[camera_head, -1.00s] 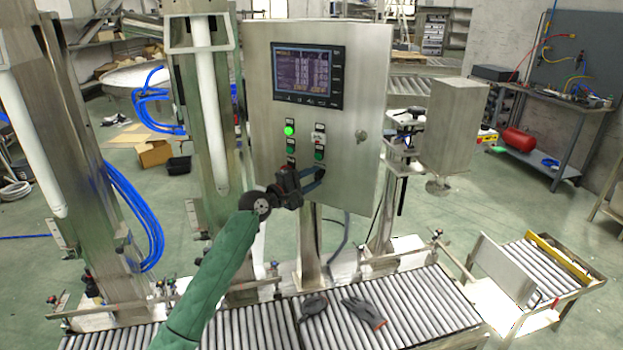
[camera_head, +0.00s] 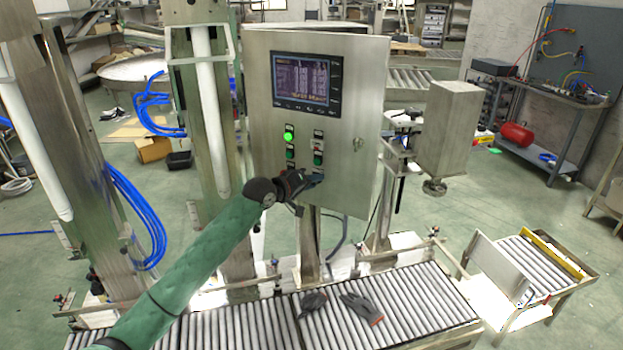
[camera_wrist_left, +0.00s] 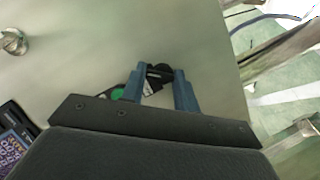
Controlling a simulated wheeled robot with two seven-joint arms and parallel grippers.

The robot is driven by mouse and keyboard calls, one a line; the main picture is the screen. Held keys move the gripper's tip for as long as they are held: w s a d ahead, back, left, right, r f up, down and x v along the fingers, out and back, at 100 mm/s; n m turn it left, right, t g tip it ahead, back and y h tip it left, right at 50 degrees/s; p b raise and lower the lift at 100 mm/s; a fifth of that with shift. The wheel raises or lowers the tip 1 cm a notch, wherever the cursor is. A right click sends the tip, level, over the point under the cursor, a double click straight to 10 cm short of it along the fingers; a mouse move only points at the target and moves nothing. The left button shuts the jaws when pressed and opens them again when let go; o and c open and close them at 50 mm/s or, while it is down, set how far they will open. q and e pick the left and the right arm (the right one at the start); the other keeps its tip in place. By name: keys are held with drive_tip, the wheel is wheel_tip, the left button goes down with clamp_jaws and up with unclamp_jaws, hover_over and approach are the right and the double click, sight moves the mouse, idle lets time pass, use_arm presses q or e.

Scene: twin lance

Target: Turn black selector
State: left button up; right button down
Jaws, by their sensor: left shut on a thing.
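The black selector (camera_wrist_left: 160,74) is on the face of the steel control cabinet (camera_head: 354,84). In the left wrist view it sits between the two blue-grey fingers of my left gripper (camera_wrist_left: 163,90), which is shut on it. In the head view my left gripper (camera_head: 314,181) is at the cabinet's lower front, below the buttons, and hides the selector. The selector's exact angle is hard to tell. A green button (camera_wrist_left: 117,93) is beside the left finger in the wrist view. My right gripper is in neither view.
The cabinet has a screen (camera_head: 306,84), a lit green lamp (camera_head: 289,136) and a lock (camera_head: 358,144). A roller conveyor (camera_head: 400,308) with dark gloves (camera_head: 362,308) runs below. Steel columns with blue hoses (camera_head: 140,215) stand at left.

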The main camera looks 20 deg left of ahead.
use_arm(q)
drive_tip(key=shift+d+m+y+p, duration=0.1)
drive_tip(key=shift+m+y+p, duration=0.2)
drive_tip(key=shift+m+y, duration=0.15)
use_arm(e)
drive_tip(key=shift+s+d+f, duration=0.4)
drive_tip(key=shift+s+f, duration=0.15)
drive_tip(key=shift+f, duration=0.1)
use_arm(q)
drive_tip(key=shift+f, duration=0.1)
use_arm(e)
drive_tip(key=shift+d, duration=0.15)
use_arm(q)
drive_tip(key=o, duration=1)
drive_tip(key=shift+c, duration=0.2)
drive_tip(key=b+v, duration=0.3)
drive_tip(key=v, duration=0.5)
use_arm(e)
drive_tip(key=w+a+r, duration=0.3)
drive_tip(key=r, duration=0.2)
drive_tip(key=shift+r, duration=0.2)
